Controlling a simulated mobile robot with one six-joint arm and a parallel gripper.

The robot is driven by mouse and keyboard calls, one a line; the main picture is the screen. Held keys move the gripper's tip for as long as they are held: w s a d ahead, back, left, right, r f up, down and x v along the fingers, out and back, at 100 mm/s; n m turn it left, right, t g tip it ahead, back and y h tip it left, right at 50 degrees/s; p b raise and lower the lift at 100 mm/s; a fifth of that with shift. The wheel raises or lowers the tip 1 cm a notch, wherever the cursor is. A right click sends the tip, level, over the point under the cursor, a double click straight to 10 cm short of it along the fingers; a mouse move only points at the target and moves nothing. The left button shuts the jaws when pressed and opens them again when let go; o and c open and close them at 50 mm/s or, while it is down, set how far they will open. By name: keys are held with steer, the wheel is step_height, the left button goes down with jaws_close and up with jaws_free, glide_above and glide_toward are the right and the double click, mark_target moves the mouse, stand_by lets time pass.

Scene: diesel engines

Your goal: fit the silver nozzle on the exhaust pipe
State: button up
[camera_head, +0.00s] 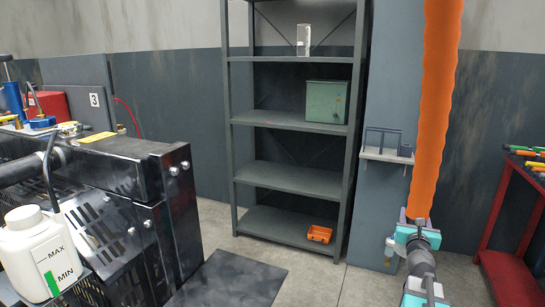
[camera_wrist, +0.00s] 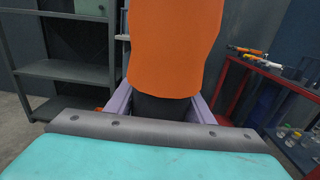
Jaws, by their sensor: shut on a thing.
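My gripper (camera_head: 417,219) is at the lower right in the head view, at the lower end of a thick orange hose (camera_head: 436,110). In the wrist view, the lilac fingers of my gripper (camera_wrist: 160,108) are shut on the dark grey end piece (camera_wrist: 160,107) just below the orange hose (camera_wrist: 172,45). This piece looks dark, and I cannot tell whether it is the silver nozzle. A dark grey pipe (camera_head: 18,168) sticks out by the black engine unit (camera_head: 140,200) at the left, apart from my gripper. I cannot be sure it is the exhaust pipe.
A grey shelf rack (camera_head: 290,179) stands at the back, with a green box (camera_head: 327,101) and an orange bin (camera_head: 319,234). A white bottle (camera_head: 35,250) is at the front left. A red tool cart (camera_head: 503,215) stands right of my arm.

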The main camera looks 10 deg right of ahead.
steer(key=w+a+f+n+t+y, duration=0.1)
steer(key=w+a+f+n+y, duration=0.2)
steer(key=a, duration=0.4)
steer(key=w+a+f+n+t+y, duration=0.1)
steer(key=a+f+n+y, duration=0.15)
steer(key=a+y, duration=0.4)
steer(key=w+a+f+n+t+y, duration=0.1)
steer(key=w+a+f+n+y, duration=0.15)
steer(key=a, duration=0.55)
steer(key=s+a+f+n+g+y, duration=0.1)
steer(key=s+a+n+g+y, duration=0.3)
steer(key=a, duration=0.4)
steer(key=s+a+f+n+g+y, duration=0.2)
steer(key=s+a+n+y, duration=0.3)
steer(key=a+y, duration=0.3)
steer(key=shift+s+a+f+g, duration=0.3)
steer(key=shift+s+a+g, duration=0.3)
steer(key=shift+g, duration=0.3)
steer(key=shift+w, duration=0.1)
